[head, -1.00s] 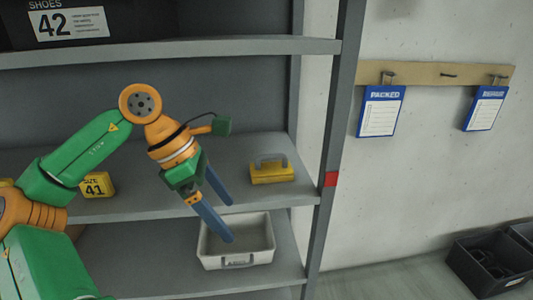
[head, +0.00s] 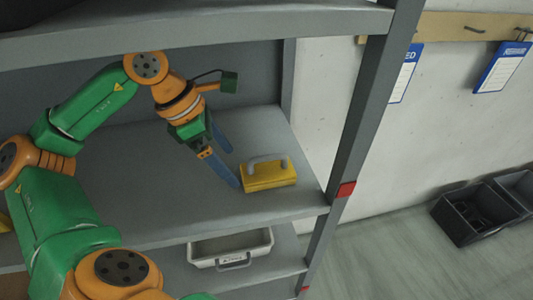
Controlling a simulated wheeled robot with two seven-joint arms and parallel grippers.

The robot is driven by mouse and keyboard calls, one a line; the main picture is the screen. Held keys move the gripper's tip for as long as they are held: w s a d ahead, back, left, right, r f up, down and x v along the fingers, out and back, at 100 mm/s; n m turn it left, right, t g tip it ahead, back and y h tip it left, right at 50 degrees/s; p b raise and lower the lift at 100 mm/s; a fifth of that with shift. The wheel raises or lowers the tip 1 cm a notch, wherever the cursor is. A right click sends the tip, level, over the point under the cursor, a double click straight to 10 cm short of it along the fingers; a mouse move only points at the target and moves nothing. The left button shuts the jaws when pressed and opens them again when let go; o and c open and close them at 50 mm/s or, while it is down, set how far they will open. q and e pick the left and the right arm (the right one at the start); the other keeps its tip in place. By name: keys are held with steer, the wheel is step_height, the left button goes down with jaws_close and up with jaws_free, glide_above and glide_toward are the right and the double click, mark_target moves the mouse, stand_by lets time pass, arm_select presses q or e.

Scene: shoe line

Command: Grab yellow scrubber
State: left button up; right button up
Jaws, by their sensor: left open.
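The yellow scrubber (head: 268,178) has a grey handle on top and sits on the middle shelf (head: 150,205), near its right end. My left gripper (head: 231,168) is open, with blue fingers pointing down and right. Its fingertips are just left of the scrubber, with nothing between them. I cannot tell whether a fingertip touches the scrubber. My right gripper is not in view.
A grey-white bin (head: 230,248) stands on the shelf below. A grey rack post (head: 365,130) with a red band rises right of the scrubber. The upper shelf edge (head: 200,38) runs above my arm. Dark crates (head: 477,213) stand on the floor at right.

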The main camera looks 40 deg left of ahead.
arm_select(q)
steer(key=p, duration=0.4)
glide_above(273, 169)
steer(key=s+a, duration=0.2)
steer(key=shift+w+r, duration=0.1)
steer(key=shift+r, duration=0.1)
steer(key=shift+w+d+f, duration=0.15)
steer(key=shift+w+d, duration=0.1)
steer(key=p+x, duration=0.1)
steer(key=x, duration=0.4)
steer(key=shift+d, duration=0.1)
steer(key=shift+f, duration=0.15)
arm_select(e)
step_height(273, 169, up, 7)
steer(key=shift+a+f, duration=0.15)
arm_select(q)
steer(key=c, duration=1.3)
steer(key=shift+o, duration=0.2)
